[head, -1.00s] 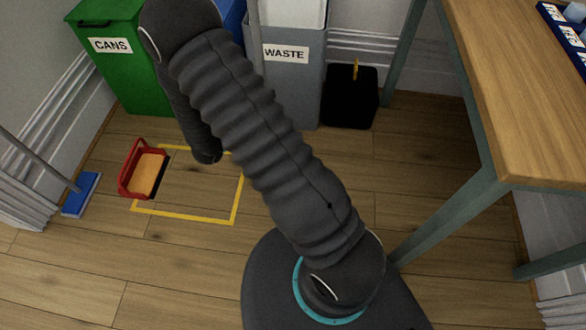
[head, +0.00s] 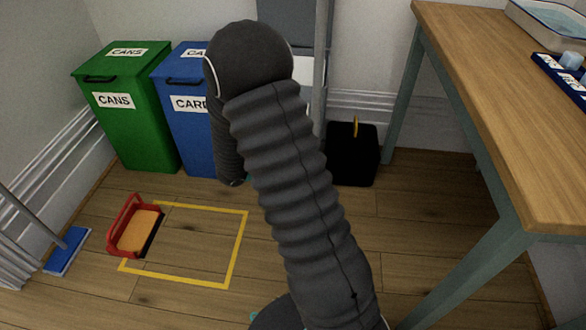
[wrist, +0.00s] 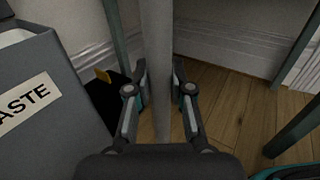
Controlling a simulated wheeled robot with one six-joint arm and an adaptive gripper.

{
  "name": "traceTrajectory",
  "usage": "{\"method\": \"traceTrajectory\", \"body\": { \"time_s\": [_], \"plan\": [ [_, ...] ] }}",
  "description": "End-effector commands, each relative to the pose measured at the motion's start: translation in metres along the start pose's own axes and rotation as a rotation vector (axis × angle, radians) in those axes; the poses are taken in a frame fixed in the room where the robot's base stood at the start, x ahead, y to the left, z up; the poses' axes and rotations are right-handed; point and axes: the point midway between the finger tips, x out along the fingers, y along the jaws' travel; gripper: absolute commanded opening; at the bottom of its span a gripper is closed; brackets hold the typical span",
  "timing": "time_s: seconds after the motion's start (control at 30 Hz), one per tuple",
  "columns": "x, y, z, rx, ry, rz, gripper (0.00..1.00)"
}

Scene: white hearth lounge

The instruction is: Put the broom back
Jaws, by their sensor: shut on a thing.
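My gripper (wrist: 160,100) is shut on an upright grey pole, the broom's handle (wrist: 157,50), in the wrist view. The handle also shows as a thin grey pole (head: 320,75) right of my arm in the head view. The broom's lower end is hidden by my gripper and arm, so I cannot tell whether it touches the floor. In the head view my arm hides my gripper. A second long-handled tool with a flat blue head (head: 68,252) leans in the left corner. A yellow-taped rectangle (head: 238,250) lies on the floor.
A red and orange caddy-like object (head: 136,228) sits over the rectangle's left side. Green (head: 130,135) and blue (head: 185,130) bins line the wall. The grey waste bin (wrist: 40,100) and a black box (head: 352,155) stand near the handle. A wooden table (head: 500,110) is at right.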

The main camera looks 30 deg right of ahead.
Motion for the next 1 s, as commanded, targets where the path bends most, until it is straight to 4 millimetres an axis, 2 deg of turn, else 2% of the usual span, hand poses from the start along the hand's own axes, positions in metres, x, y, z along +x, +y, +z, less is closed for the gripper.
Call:
{"method": "traceTrajectory", "body": {
  "time_s": [0.3, 0.43, 0.67, 1.0],
  "plan": [
    [-0.012, 0.057, -0.036, 0.001, -0.002, 0.001, 0.0],
    [-0.015, 0.073, -0.045, 0.001, -0.001, 0.001, 0.0],
    [-0.017, 0.081, -0.052, 0.0, -0.001, 0.001, 0.0],
    [-0.017, 0.08, -0.089, -0.001, -0.002, 0.001, 0.0]
  ]
}}
